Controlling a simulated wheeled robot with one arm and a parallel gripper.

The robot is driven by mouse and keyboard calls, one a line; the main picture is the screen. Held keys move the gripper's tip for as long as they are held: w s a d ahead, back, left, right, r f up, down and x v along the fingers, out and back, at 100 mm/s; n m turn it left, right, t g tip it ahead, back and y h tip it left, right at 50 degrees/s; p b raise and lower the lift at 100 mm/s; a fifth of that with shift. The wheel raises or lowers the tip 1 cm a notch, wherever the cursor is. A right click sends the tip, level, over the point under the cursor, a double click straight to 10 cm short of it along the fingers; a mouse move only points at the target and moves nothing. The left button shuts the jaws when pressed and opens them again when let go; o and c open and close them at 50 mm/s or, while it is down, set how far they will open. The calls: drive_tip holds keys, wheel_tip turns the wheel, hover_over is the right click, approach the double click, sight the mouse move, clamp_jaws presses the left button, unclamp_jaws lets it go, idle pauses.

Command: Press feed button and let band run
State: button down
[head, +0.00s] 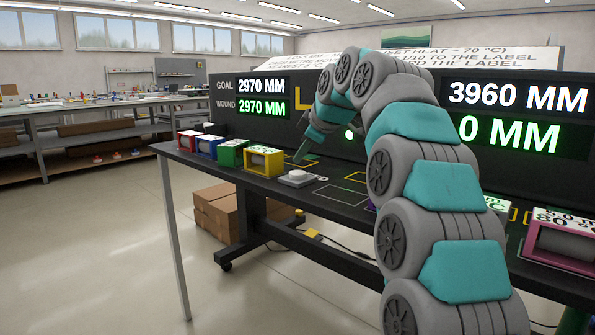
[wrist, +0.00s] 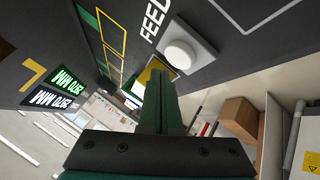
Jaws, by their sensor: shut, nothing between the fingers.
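The feed button (head: 297,178) is a round white cap on a grey base on the dark bench. In the wrist view the white cap (wrist: 180,54) shows beside the printed word FEED. My gripper (head: 297,158) is shut and empty, pointing down just behind the button in the head view. In the wrist view its closed fingers (wrist: 160,78) end close to the button's base; they do not cover the cap. The left display (head: 262,97) reads goal 2970 MM and wound 2970 MM. The right display (head: 515,115) reads 3960 MM and 0 MM.
Red, blue, green and yellow (head: 263,161) open-framed boxes stand in a row left of the button. A pink-framed box (head: 563,245) stands at the right. Yellow outlines mark the bench top. Cardboard boxes (head: 218,212) lie on the floor below. My arm hides the bench's middle.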

sight(301, 174)
drive_tip(key=shift+r+p, duration=1.55)
drive_tip(key=shift+r, duration=0.65)
drive_tip(key=shift+s+f, duration=0.1)
